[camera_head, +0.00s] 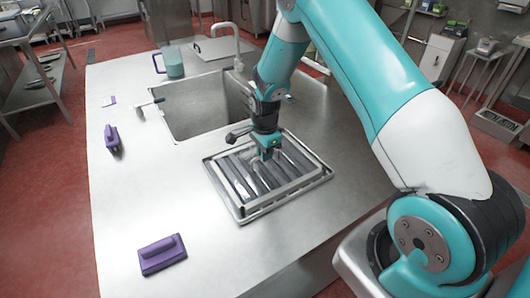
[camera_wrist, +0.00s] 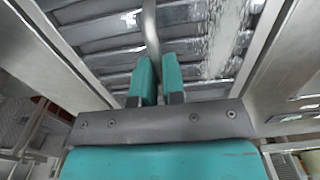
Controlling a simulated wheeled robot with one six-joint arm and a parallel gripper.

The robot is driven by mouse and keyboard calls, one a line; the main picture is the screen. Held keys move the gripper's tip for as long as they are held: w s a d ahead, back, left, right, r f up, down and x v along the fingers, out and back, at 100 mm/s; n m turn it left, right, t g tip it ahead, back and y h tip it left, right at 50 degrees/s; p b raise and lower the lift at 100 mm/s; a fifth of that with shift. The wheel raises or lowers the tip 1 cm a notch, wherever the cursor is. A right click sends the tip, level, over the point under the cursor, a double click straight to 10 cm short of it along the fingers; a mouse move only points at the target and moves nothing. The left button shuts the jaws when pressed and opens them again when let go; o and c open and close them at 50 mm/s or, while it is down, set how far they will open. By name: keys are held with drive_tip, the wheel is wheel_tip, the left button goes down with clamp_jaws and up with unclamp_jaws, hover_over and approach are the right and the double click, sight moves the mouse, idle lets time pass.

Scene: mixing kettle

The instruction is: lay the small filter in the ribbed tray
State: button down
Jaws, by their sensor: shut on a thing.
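The small filter (camera_head: 240,178) is a grey metal panel with slanted ribs and a frame. It lies over the ribbed tray (camera_head: 239,219), whose metal rim shows around it on the counter. My gripper (camera_head: 265,155) is above the filter's middle, pointing down. In the wrist view my gripper's teal fingers (camera_wrist: 157,75) are shut on a thin curved metal handle (camera_wrist: 150,30), with the filter's ribs behind it. The filter looks roughly level within the tray's outline. I cannot tell whether it touches the tray's bottom, which it hides.
A sink (camera_head: 200,105) with a tap (camera_head: 236,45) is behind the tray. A teal jug (camera_head: 173,62) stands at the back. A purple-handled brush (camera_head: 112,139) and a purple scrubber (camera_head: 162,254) lie on the left. A squeegee (camera_head: 147,105) lies by the sink. The counter's front left is mostly clear.

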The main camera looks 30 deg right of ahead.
drive_tip(key=c, duration=0.7)
unclamp_jaws()
drive_tip(key=shift+o, duration=0.2)
drive_tip(key=shift+r, duration=0.1)
drive_tip(key=shift+r+p, duration=2.55)
drive_tip(key=shift+r, duration=0.9)
wheel_tip(320, 180, up, 20)
drive_tip(key=p, duration=1.4)
